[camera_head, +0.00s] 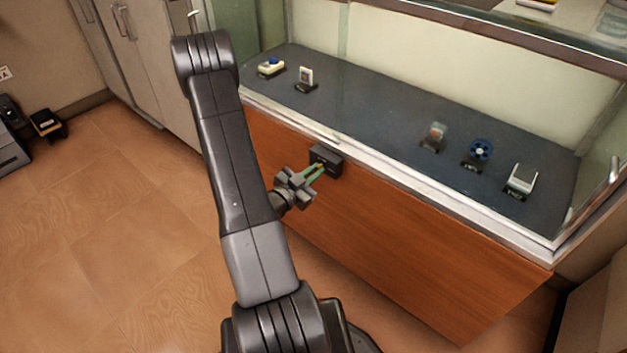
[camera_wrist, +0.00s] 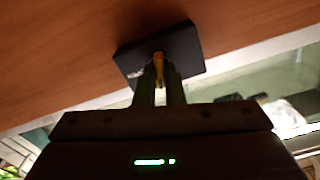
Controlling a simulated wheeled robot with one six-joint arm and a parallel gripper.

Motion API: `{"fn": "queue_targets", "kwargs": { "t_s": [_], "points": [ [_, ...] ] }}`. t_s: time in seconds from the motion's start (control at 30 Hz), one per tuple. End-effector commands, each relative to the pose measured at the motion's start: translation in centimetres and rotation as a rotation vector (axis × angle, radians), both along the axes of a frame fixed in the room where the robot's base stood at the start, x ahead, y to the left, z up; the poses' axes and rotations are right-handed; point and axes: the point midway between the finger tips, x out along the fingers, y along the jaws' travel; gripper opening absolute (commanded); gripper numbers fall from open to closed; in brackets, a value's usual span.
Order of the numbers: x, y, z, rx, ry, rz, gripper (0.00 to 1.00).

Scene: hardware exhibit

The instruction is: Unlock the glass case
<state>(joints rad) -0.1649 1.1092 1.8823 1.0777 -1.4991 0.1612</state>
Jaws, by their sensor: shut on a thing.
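The glass case (camera_head: 400,115) has a wooden front panel (camera_head: 400,240) below a pale metal rim. A small black lock box (camera_head: 327,158) is fixed to the panel just under the rim; it also shows in the wrist view (camera_wrist: 185,45). My gripper (camera_head: 318,170) has green fingers and is at the lock box. In the wrist view, my gripper (camera_wrist: 159,85) is shut on a small yellow-orange key (camera_wrist: 159,66). The key's far end meets the lock box face. I cannot tell how deep it sits or whether it is turned.
Grey cabinets (camera_head: 140,50) stand at the back left. Tiled floor (camera_head: 90,240) is open at the left. A brown box (camera_head: 600,310) stands at the lower right.

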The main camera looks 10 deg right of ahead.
Motion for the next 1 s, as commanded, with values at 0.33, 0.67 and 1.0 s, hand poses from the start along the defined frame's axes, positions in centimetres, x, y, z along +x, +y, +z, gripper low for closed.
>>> {"fn": "queue_targets", "kwargs": {
  "t_s": [0.33,0.67,1.0],
  "points": [
    [-0.10,-0.09,-0.84,0.203,-0.265,0.000,0.00],
    [-0.15,-0.14,-0.77,0.397,-0.512,0.000,0.00],
    [-0.24,-0.18,-0.39,0.589,-0.756,-0.002,0.00]
  ]
}}
